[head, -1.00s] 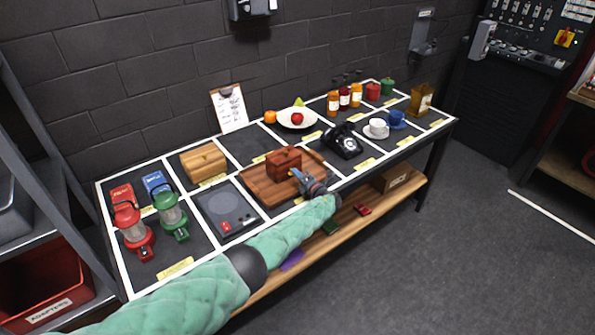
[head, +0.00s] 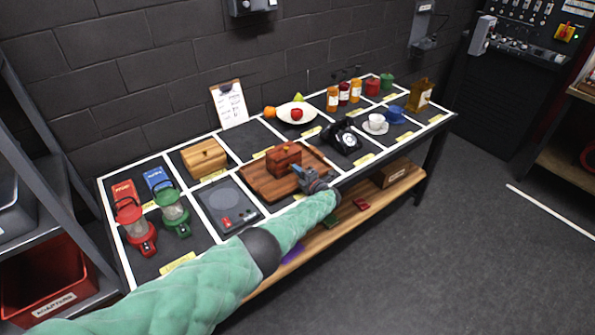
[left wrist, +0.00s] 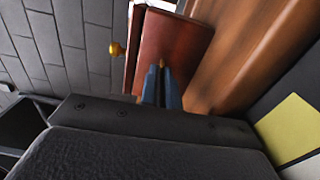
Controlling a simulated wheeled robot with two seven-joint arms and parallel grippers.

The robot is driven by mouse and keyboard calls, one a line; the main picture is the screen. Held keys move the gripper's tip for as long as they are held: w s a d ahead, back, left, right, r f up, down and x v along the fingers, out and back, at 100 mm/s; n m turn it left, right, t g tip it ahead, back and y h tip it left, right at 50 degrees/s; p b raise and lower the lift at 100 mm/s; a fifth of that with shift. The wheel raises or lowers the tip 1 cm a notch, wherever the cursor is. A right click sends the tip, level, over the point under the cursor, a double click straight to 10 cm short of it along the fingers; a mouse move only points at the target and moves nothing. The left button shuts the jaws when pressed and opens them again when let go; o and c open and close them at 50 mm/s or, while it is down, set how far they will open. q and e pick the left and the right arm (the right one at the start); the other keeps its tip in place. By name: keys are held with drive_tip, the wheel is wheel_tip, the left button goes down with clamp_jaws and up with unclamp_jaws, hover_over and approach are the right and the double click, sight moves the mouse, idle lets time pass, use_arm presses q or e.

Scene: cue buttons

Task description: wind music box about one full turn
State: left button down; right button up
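The music box (head: 283,157) is a small red-brown wooden box on a brown wooden board (head: 262,183) near the middle of the table. My left gripper (head: 299,172) is at the box's right front side. In the left wrist view its blue fingers (left wrist: 161,85) are close together, with a small brass-coloured piece between or just beyond their tips. Whether they grip it is hard to see. My right gripper is not in view.
A black telephone (head: 345,138) stands right of the board and a dark hotplate (head: 228,205) left of it. A wooden shelf (head: 372,206) runs below the table.

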use_arm(q)
drive_tip(key=c, duration=1.6)
unclamp_jaws()
drive_tip(key=shift+c, duration=0.2)
